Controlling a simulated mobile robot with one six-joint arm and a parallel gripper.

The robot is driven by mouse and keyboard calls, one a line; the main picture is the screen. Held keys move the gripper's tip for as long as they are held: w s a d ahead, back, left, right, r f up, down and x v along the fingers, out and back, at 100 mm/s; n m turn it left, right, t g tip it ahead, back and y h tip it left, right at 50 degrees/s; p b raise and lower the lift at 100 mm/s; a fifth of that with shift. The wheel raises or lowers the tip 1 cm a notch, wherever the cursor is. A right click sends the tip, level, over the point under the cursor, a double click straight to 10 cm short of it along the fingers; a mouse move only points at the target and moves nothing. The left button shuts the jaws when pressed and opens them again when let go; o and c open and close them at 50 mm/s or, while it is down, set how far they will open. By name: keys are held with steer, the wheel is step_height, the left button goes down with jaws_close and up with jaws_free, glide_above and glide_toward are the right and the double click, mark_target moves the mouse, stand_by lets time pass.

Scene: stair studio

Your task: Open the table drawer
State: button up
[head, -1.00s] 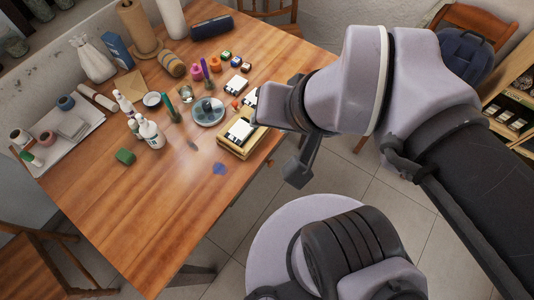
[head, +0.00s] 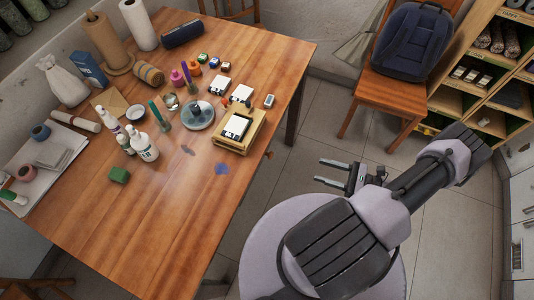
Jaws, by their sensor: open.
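The wooden table (head: 185,225) fills the left and middle of the head view. Its drawer front is hidden below the tabletop from this high angle. A small dark bit (head: 269,154) sticks out at the table's right edge; I cannot tell whether it is a drawer knob. My gripper (head: 320,170) is to the right of that edge, over the tiled floor. Its two fingers are spread, empty and point left toward the table. It is apart from the table.
A wooden tray (head: 246,138) with a white-labelled item stands near the table's right edge. Bottles, spools and a plate (head: 198,115) stand behind. A chair (head: 376,90) with a blue backpack (head: 412,40) and a shelf (head: 485,75) are at right. Floor between is clear.

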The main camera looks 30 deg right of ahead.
steer(key=f+m+t, duration=0.1)
steer(key=b, duration=0.3)
glide_toward(272, 156)
steer(key=shift+h, duration=0.3)
steer(key=x, duration=0.9)
steer(key=shift+f, duration=0.2)
steer(key=shift+d, duration=0.1)
jaws_close()
